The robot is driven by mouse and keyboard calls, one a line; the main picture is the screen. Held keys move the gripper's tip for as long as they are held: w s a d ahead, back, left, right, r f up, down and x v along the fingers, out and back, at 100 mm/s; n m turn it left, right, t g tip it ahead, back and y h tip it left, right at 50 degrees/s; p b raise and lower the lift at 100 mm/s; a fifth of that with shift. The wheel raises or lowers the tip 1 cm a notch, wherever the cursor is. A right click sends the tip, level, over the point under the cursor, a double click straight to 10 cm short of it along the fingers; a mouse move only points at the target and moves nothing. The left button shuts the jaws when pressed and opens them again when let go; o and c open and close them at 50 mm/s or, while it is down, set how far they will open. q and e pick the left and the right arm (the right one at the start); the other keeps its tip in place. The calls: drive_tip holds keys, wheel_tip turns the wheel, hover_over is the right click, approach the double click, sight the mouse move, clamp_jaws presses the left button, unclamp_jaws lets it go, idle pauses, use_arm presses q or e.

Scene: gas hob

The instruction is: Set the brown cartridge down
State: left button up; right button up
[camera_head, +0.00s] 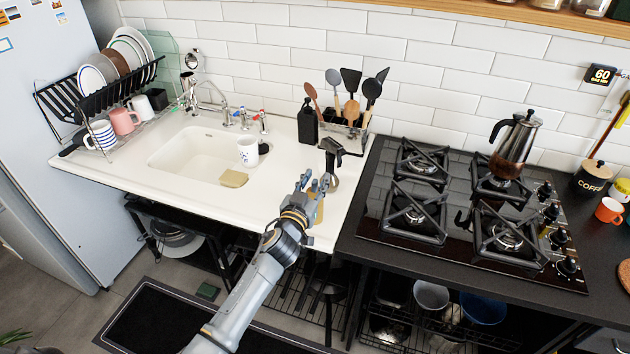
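My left gripper (314,184) is over the right end of the white sink counter, near the counter's front edge. A tan-brown piece (319,208) shows just beside and behind its fingers. It may be the brown cartridge, but the gripper hides most of it. I cannot tell whether the fingers grip it or whether it touches the counter. A black tool with a handle-like top (333,153) stands on the counter just behind the gripper. My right gripper is not in view.
A utensil holder (345,125) stands behind. The counter left of the gripper is clear.

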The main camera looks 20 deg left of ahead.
use_arm(q)
drive_tip(key=shift+r, duration=0.15)
drive_tip(key=s, duration=1.2)
drive_tip(key=s+f+g, duration=0.3)
drive_tip(key=f+g, duration=0.1)
drive_tip(key=f, duration=1.4)
drive_tip(key=s+a+f+m+g, duration=0.1)
drive_tip(key=s+f+g, duration=0.2)
drive_tip(key=s+f, duration=0.6)
drive_tip(key=s+a+f+g, duration=0.1)
drive_tip(key=s+f+g, duration=0.3)
drive_tip(key=f, duration=0.8)
drive_tip(key=s+f+g, duration=0.2)
drive_tip(key=s+f, duration=0.3)
drive_tip(key=s, duration=0.5)
drive_tip(key=s+a+f+g, duration=0.1)
drive_tip(key=s+f, duration=0.4)
drive_tip(key=s, duration=0.6)
drive_tip(key=s+f+m+g, duration=0.1)
drive_tip(key=s+f+g, duration=0.2)
drive_tip(key=s+f, duration=0.3)
drive_tip(key=s, duration=0.5)
drive_tip(key=shift+a+y+b, duration=0.25)
drive_tip(key=shift+y+b, duration=0.05)
drive_tip(key=shift+b, duration=0.05)
drive_tip(key=shift+w, duration=0.1)
